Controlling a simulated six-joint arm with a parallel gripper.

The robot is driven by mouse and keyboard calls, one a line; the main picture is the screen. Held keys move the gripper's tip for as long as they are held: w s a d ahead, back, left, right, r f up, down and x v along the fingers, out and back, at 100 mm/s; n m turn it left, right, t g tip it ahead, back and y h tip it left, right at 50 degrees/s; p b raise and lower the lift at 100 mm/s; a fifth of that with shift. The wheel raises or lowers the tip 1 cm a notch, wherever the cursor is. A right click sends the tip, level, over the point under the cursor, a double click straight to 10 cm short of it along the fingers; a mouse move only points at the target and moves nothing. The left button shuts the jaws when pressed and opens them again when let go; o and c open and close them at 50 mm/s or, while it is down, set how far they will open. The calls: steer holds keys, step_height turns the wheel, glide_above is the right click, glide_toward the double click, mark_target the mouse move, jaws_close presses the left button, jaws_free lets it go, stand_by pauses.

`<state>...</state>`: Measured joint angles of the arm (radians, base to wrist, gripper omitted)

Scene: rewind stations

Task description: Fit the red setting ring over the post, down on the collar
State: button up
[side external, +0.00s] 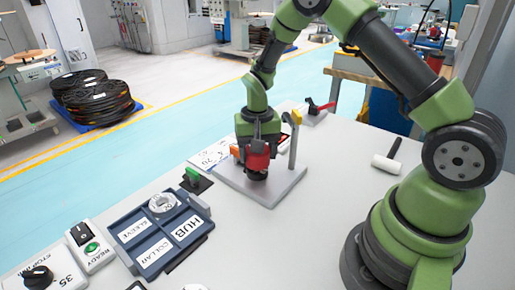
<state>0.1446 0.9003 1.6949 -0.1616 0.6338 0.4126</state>
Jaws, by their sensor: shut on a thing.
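My gripper (259,146) points down and is shut on the red setting ring (257,161). The ring is directly above a dark round part (256,175), which looks like the collar, on a grey base plate (273,196). The post is hidden by the ring and fingers. I cannot tell whether the ring touches the collar or is still a little above it.
A blue tray (186,246) with labelled compartments and a whitish ring is at front left. A white-headed mallet (386,163) lies right. A red-handled clamp (318,108) sits behind.

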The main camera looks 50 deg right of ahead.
mark_target(260, 156)
steer(key=shift+f, duration=0.75)
steer(key=o, duration=1)
steer(key=shift+o, duration=0.2)
step_height(260, 156, up, 10)
steer(key=shift+f, duration=0.1)
steer(key=s+a+r+n+t, duration=0.1)
steer(key=s+a+r+t, duration=0.1)
steer(key=s+r, duration=0.35)
steer(key=s+a+r+n+t, duration=0.1)
steer(key=s+a+r+t, duration=0.15)
steer(key=r, duration=0.55)
steer(key=s+a+r+n+t+y, duration=0.1)
steer(key=s, duration=0.4)
steer(key=s+a+r+n+t+y, duration=0.1)
steer(key=s+a, duration=0.1)
steer(key=s, duration=0.4)
steer(key=shift+s+r+t, duration=0.3)
steer(key=shift+r+t, duration=0.05)
steer(key=shift+r, duration=0.05)
